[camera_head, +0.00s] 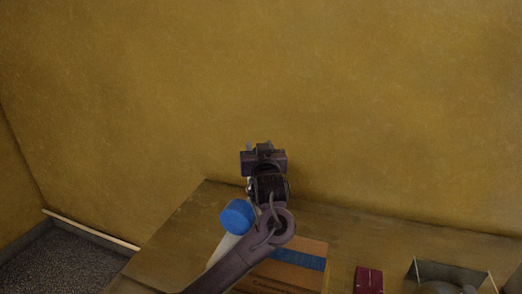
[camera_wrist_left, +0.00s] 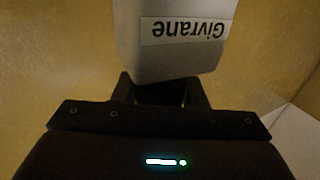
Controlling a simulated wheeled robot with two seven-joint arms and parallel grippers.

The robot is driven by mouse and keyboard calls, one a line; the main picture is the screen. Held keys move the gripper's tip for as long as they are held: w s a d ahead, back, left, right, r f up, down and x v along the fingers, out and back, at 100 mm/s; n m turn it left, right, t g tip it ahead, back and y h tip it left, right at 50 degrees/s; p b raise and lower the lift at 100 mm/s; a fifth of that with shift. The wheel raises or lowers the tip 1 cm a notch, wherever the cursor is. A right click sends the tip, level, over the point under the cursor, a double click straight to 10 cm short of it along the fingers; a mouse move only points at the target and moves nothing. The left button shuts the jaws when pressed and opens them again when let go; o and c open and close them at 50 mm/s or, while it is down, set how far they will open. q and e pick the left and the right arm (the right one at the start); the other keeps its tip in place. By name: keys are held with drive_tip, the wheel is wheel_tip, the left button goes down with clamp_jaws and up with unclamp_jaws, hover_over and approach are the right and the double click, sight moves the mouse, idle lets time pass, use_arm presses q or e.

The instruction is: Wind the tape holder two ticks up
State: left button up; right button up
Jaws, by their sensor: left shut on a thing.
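My left gripper (camera_head: 263,147) is above the far part of the table, in front of the wall. In the left wrist view, my left gripper (camera_wrist_left: 160,92) is shut on a pale grey object (camera_wrist_left: 165,60) with rounded edges. A white label on it reads "Givrane" upside down. In the head view my wrist hides this object. I cannot tell whether it is the tape holder, and no winding part or tick marks are visible. My right gripper is in neither view.
On the wooden table (camera_head: 185,226) stand a white bottle with a blue cap (camera_head: 237,215), a cardboard box with blue tape (camera_head: 298,258), a dark red box (camera_head: 368,280) and a grey tray-like holder (camera_head: 452,272), cut off below. The table's left part is clear.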

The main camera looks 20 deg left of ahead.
use_arm(q)
drive_tip(key=n+g+y, duration=0.2)
drive_tip(key=y, duration=0.1)
drive_tip(key=shift+s+n, duration=0.1)
drive_tip(key=shift+n, duration=0.2)
drive_tip(key=shift+s+a+n+g+y, duration=0.1)
drive_tip(key=shift+a+n+g+y, duration=0.1)
drive_tip(key=shift+n+g+y, duration=1.15)
drive_tip(key=shift+y, duration=0.45)
drive_tip(key=shift+s+a+r+g, duration=0.1)
drive_tip(key=shift+a+g, duration=0.05)
drive_tip(key=shift+g, duration=0.2)
drive_tip(key=o, duration=1)
drive_tip(key=shift+c, duration=0.2)
